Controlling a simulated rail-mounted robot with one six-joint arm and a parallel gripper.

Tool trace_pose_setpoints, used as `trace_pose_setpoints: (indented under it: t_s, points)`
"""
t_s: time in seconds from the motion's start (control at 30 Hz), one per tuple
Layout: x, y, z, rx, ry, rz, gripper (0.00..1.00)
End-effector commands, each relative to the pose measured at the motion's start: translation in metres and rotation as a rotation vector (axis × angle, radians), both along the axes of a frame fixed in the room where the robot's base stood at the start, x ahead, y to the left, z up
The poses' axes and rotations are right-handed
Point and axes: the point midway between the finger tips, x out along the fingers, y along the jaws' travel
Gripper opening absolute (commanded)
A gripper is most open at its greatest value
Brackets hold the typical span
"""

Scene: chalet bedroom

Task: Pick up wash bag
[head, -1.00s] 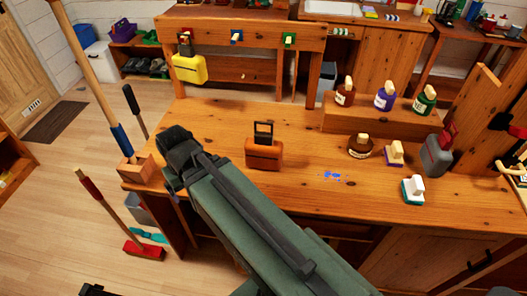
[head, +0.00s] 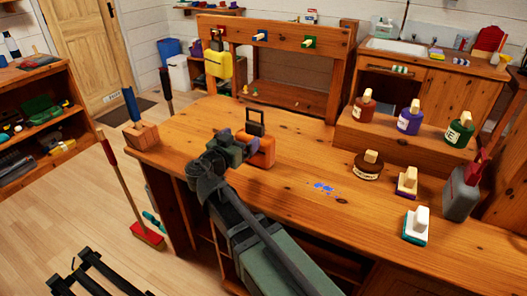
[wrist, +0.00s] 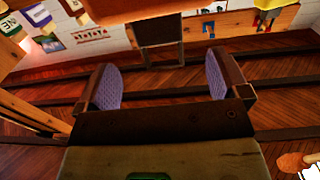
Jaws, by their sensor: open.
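An orange-brown bag (head: 263,154) with an upright black loop handle (head: 255,122) stands on the wooden bench; I take it as the wash bag. My gripper (head: 243,144) is at its left front side and hides part of its body in the head view. In the wrist view, my gripper (wrist: 161,82) is open, its two purple-padded fingers apart with nothing between them. The bag's dark handle (wrist: 160,33) shows just beyond the fingertips, and its brown body (wrist: 135,10) is at the top edge. I cannot tell whether anything touches.
A yellow bag (head: 218,65) hangs from a rack behind the bench. Blue spots (head: 323,188) mark the bench top. A broom (head: 130,195) leans at the left end.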

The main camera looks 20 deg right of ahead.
Motion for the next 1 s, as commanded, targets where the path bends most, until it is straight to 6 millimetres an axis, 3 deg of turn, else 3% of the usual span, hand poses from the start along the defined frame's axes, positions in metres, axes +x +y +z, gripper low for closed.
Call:
trace_pose_setpoints:
  t_s: [0.13, 0.37, 0.6, 0.83, 1.0]
  points:
    - [0.023, -0.022, 0.000, 0.000, 0.001, -0.004, 0.94]
    - [0.031, -0.031, 0.001, 0.001, 0.002, -0.002, 0.94]
    - [0.061, -0.061, 0.003, 0.000, 0.003, -0.004, 0.94]
    - [0.064, -0.064, 0.003, 0.000, 0.003, -0.002, 0.94]
    - [0.064, -0.064, 0.003, 0.000, 0.003, -0.002, 0.69]
